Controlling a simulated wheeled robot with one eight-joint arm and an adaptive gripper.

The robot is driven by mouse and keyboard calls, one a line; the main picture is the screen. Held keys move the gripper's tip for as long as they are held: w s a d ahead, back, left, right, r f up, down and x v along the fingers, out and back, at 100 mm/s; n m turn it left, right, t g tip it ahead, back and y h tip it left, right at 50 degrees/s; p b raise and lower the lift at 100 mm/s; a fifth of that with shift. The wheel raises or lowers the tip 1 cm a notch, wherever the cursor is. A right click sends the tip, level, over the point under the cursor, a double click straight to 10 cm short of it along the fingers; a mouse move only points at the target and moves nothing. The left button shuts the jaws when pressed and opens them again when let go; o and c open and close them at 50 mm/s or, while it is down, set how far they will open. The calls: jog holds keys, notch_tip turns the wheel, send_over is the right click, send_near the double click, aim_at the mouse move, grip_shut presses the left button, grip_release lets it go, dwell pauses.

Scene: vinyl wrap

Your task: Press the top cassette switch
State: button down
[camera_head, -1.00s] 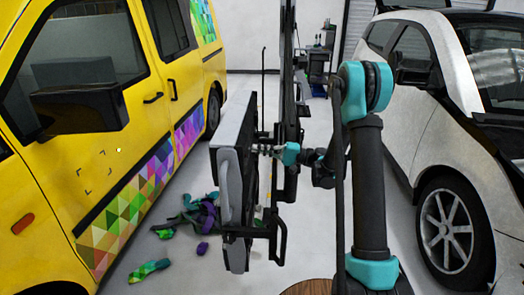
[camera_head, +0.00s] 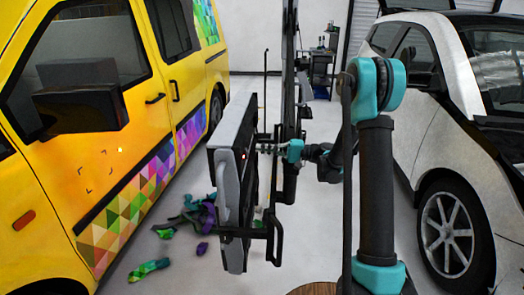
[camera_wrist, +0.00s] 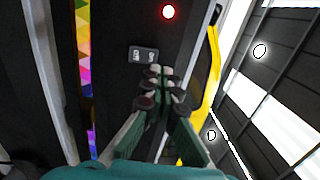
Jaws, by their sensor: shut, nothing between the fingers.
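A dark, flat device with a grey back (camera_head: 228,185) stands upright on a frame in the head view. A small red light (camera_head: 243,156) glows near its upper edge, and it also shows in the wrist view (camera_wrist: 168,12). A small dark rectangular switch (camera_wrist: 143,54) with pale markings sits on the dark face below that light. My gripper (camera_wrist: 160,80) is shut and empty, its fingertips just below the switch in the picture. Whether they touch the face cannot be told. In the head view, my gripper (camera_head: 264,147) reaches the device from the right, with its tips partly hidden.
A yellow van (camera_head: 120,110) with colourful triangle wrap stands left, a white car (camera_head: 440,110) right. Dark handles (camera_head: 275,240) stick out from the device's frame. Purple and green wrap scraps (camera_head: 205,212) lie on the floor. The floor behind is mostly clear.

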jog(key=d+r, duration=0.1)
jog(key=d, duration=0.9)
jog(key=shift+d+r, duration=0.35)
jog(key=s+f+m+t+h, duration=0.1)
jog(key=s+f+h, duration=0.25)
jog(key=s, duration=0.25)
jog(key=s+f+t+h, duration=0.1)
jog(key=s+f+h, duration=0.2)
jog(key=s+h, duration=0.25)
jog(key=s+d+f+t+h, duration=0.1)
jog(key=s+d+f+h, duration=0.3)
jog(key=s+d, duration=0.4)
jog(key=s+d+f+n+t+h, duration=0.1)
jog(key=s+d+f+h, duration=0.4)
jog(key=s+d, duration=0.3)
jog(key=shift+s+d+h, duration=0.15)
jog(key=shift+s+h, duration=0.25)
dwell(0.3)
